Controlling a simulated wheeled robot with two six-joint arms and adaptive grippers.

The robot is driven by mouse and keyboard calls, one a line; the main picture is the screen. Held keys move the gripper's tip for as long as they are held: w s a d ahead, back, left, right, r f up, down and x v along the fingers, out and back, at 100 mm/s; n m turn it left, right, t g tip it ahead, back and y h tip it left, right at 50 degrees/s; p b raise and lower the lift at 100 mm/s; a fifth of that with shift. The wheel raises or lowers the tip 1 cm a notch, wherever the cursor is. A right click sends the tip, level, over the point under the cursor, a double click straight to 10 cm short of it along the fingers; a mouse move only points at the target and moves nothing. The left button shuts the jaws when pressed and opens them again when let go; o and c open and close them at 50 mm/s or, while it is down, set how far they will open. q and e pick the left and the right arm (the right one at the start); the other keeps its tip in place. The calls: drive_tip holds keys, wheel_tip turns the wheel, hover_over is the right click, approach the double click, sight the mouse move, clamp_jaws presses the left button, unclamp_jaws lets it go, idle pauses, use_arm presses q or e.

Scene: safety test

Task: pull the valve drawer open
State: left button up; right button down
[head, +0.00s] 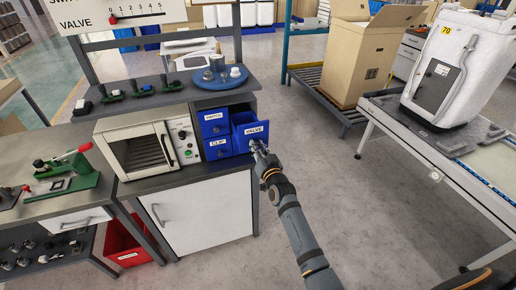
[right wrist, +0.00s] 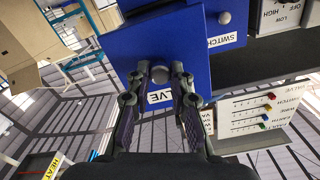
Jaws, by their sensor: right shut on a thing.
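The blue valve drawer (head: 251,132), with its white VALVE label, is at the right of a small blue drawer unit on the workbench. It stands out past the neighbouring drawer fronts, and part of its inside shows from above. My right gripper (head: 259,147) is at its front. In the right wrist view, the fingers of my right gripper (right wrist: 159,70) are shut around the round grey knob (right wrist: 159,75), beside the VALVE label (right wrist: 160,97) on the blue front (right wrist: 180,50). The fingers hide part of the front. My left gripper is not in view.
The SWITCH drawer (head: 213,122) and CLIP drawer (head: 217,148) are left of it. An oven (head: 134,149) stands further left. A blue tray (head: 223,80) with cups is on the shelf above. A conveyor (head: 420,150) is at the right, with open floor (head: 345,195) between.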

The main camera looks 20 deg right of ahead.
drive_tip(key=c, duration=1.7)
unclamp_jaws()
drive_tip(key=o, duration=0.3)
drive_tip(key=shift+o, duration=1.1)
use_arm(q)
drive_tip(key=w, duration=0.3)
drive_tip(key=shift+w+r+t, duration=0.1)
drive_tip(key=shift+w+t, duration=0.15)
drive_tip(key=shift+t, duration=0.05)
use_arm(e)
drive_tip(key=s, duration=1.2)
drive_tip(key=shift+d, duration=0.2)
